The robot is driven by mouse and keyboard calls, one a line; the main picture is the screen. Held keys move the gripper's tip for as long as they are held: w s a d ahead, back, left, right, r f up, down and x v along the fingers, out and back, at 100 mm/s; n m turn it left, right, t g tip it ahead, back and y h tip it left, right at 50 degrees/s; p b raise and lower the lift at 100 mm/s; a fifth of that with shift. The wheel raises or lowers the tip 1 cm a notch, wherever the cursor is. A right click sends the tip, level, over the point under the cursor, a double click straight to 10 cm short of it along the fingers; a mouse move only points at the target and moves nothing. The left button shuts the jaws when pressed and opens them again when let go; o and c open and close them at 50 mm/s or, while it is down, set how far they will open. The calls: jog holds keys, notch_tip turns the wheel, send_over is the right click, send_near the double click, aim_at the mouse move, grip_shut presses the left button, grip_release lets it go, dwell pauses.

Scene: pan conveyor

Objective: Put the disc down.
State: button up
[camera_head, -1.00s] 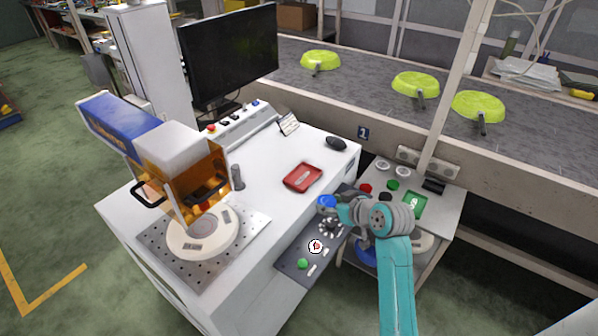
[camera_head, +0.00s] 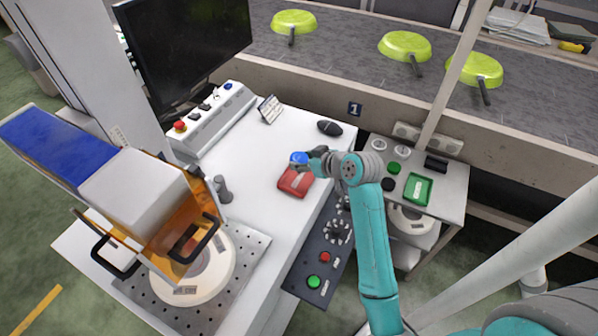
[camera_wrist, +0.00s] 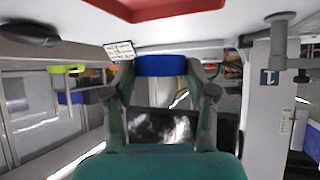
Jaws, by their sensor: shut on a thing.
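My gripper (camera_head: 312,157) is shut on a blue disc (camera_head: 299,158), which also shows between the two fingertips in the wrist view (camera_wrist: 160,65). The gripper and disc are above the white worktop, by the back right part of the red tray (camera_head: 294,183) in the head view. The disc appears raised; its exact height over the tray is hard to tell. In the wrist view, part of the red tray (camera_wrist: 150,9) shows at the top edge, apart from the disc. A green tray (camera_head: 418,189) stands on the side table to the right.
A control panel (camera_head: 320,250) with buttons is in front, and a machine with an orange guard (camera_head: 185,225) at left. Black (camera_head: 388,184) and green (camera_head: 393,167) discs lie right.

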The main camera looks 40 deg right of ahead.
jog(key=shift+f, duration=3.5)
jog(key=o, duration=1.3)
jog(key=shift+f, duration=0.1)
jog(key=shift+c, duration=0.2)
